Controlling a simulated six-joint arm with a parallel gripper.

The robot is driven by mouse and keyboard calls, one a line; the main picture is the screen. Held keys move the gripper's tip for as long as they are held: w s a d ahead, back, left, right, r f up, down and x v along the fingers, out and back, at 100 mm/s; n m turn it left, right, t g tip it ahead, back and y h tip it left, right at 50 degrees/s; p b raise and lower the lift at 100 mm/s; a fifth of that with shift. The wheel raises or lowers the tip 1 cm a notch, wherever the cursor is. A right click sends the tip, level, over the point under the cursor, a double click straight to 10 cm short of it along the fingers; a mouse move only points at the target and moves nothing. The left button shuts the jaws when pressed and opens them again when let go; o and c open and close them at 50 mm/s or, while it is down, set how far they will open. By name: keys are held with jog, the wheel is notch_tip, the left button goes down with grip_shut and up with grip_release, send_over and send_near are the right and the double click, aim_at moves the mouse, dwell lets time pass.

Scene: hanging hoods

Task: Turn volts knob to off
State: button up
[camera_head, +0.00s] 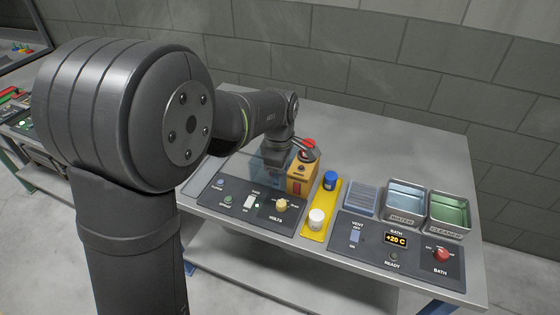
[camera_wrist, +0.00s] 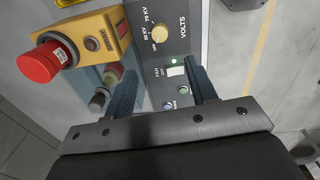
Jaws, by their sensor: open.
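The volts knob is a small cream dial on the dark control panel. It shows in the head view (camera_head: 281,205) above the VOLTS label and near the top of the wrist view (camera_wrist: 160,34). kV marks stand beside it; its exact pointer setting is too small to tell. My gripper is open and empty, its two dark fingers spread apart in the wrist view (camera_wrist: 162,85). It points down over the panel's back part, next to the yellow stop box, and is apart from the knob. In the head view its fingers are partly unclear.
A yellow box (camera_head: 297,184) with a red stop button (camera_wrist: 40,64) stands close beside my gripper. Farther right are the bath panel (camera_head: 375,262) and metal trays (camera_head: 405,206).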

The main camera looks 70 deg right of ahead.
aim_at(281, 203)
notch_tip(281, 203, up, 4)
jog(key=shift+a+f, duration=0.1)
jog(key=shift+a, duration=0.05)
dwell(0.6)
jog(key=f, duration=1.1)
jog(key=d+f, duration=0.1)
jog(key=f, duration=0.5)
jog(key=shift+f, duration=0.2)
jog(key=shift+r, duration=0.1)
